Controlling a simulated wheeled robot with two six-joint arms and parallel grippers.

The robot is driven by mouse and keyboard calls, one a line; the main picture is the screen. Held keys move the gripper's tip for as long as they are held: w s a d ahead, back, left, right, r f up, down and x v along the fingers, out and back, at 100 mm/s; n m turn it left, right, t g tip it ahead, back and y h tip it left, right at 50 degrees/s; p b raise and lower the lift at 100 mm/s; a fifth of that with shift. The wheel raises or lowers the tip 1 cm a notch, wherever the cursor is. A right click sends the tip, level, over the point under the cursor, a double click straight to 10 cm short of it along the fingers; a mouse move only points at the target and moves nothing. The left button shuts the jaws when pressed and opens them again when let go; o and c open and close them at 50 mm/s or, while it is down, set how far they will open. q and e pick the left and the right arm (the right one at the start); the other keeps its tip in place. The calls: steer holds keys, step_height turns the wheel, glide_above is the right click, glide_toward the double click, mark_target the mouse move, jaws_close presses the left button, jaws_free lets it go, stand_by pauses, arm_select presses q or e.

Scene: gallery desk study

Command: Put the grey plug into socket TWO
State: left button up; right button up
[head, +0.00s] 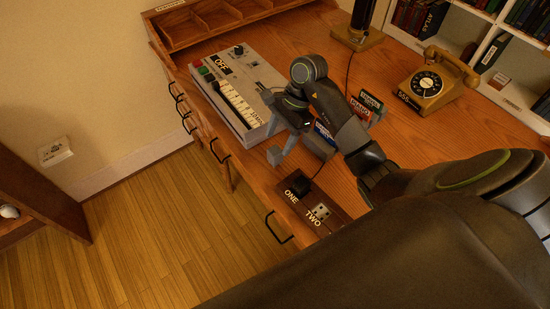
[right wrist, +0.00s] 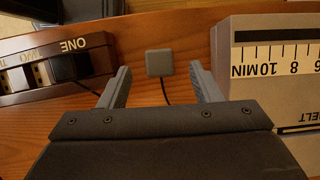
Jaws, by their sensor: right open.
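The grey plug (right wrist: 159,62) is a small square block lying on the wooden desk, its dark cable running back under my right gripper. My right gripper (right wrist: 160,82) is open and empty, with one finger on each side of the plug's line and the plug just beyond the fingertips. In the head view my right gripper (head: 297,152) is low over the desk's front part, between the grey device and the socket strip. Socket TWO (head: 320,212) is empty on the dark strip; it also shows in the right wrist view (right wrist: 38,73). My left gripper is not in view.
A black plug (head: 299,185) sits in socket ONE. The grey device (head: 233,105) with a minute scale stands left of my gripper. Small coloured cards or boxes (head: 366,106) stand behind my arm. A telephone (head: 437,82) is at the right. The desk's front edge is close.

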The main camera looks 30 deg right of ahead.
mark_target(276, 150)
steer(key=shift+a+f+b, duration=0.1)
steer(key=shift+f+b, duration=0.3)
steer(key=shift+f, duration=0.15)
steer(key=b+x, duration=0.3)
steer(key=x, duration=0.1)
steer(key=shift+f, duration=0.15)
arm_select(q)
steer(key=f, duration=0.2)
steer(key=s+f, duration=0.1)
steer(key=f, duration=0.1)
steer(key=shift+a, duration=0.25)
arm_select(e)
steer(key=c, duration=1.1)
